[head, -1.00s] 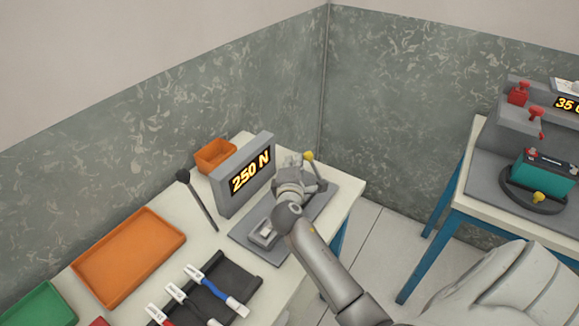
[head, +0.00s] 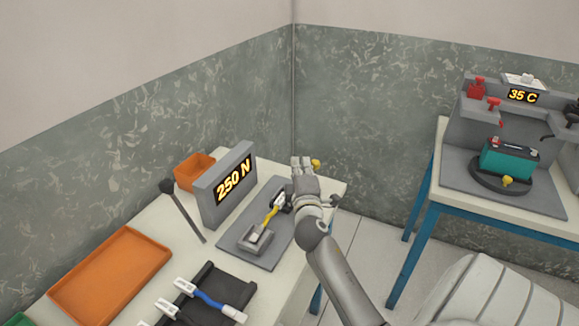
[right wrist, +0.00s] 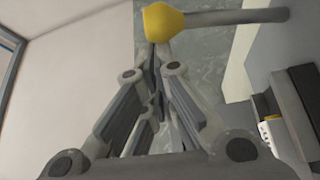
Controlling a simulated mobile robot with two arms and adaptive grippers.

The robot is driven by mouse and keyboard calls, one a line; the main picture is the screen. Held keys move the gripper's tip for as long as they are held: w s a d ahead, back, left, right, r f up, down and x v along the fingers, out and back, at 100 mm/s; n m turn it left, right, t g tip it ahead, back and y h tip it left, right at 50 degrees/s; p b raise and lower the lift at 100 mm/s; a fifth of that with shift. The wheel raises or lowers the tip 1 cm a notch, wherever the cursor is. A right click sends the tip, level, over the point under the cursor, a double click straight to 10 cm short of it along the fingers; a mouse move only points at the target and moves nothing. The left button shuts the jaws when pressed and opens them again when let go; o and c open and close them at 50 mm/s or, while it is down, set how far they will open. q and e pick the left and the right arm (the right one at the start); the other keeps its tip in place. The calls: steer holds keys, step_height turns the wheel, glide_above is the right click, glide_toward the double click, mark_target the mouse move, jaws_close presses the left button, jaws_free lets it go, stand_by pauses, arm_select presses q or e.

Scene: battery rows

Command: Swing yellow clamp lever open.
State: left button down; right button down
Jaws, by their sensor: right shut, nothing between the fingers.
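The clamp lever's yellow knob (head: 315,163) shows just right of my right gripper's fingertips, near the far end of the grey test fixture (head: 270,258). In the right wrist view, the knob (right wrist: 163,22) is at the top, just beyond the fingertips, and its grey rod (right wrist: 235,17) runs to the right. My right gripper (head: 302,163) is shut and empty beside the knob; I cannot tell whether they touch. In the head view, the gripper hides most of the rod. A yellow cable (head: 272,213) with a white end lies along the fixture. My left gripper is not in view.
A "250 N" display (head: 225,187) stands left of the fixture. An orange tray (head: 112,275), a small orange bin (head: 193,172) and a black cable holder (head: 212,290) share the table. A second table with a teal battery (head: 507,160) stands at right.

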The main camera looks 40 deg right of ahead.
mark_target(315, 167)
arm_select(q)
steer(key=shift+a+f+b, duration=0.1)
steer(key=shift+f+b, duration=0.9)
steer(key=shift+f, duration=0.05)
arm_select(e)
steer(key=shift+m+h, duration=0.3)
steer(key=shift+m, duration=0.4)
steer(key=shift+s+d+f, duration=0.15)
steer(key=shift+s+d, duration=0.1)
steer(key=shift+s, duration=0.4)
steer(key=shift+s+d+f, duration=0.15)
steer(key=shift+s+d, duration=0.15)
steer(key=shift+s, duration=0.35)
steer(key=shift+s+d+f, duration=0.15)
steer(key=shift+s+d, duration=0.1)
steer(key=shift+s, duration=0.4)
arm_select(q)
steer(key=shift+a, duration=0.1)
arm_select(e)
steer(key=v, duration=0.7)
steer(key=shift+s+a, duration=0.2)
steer(key=shift+a, duration=0.05)
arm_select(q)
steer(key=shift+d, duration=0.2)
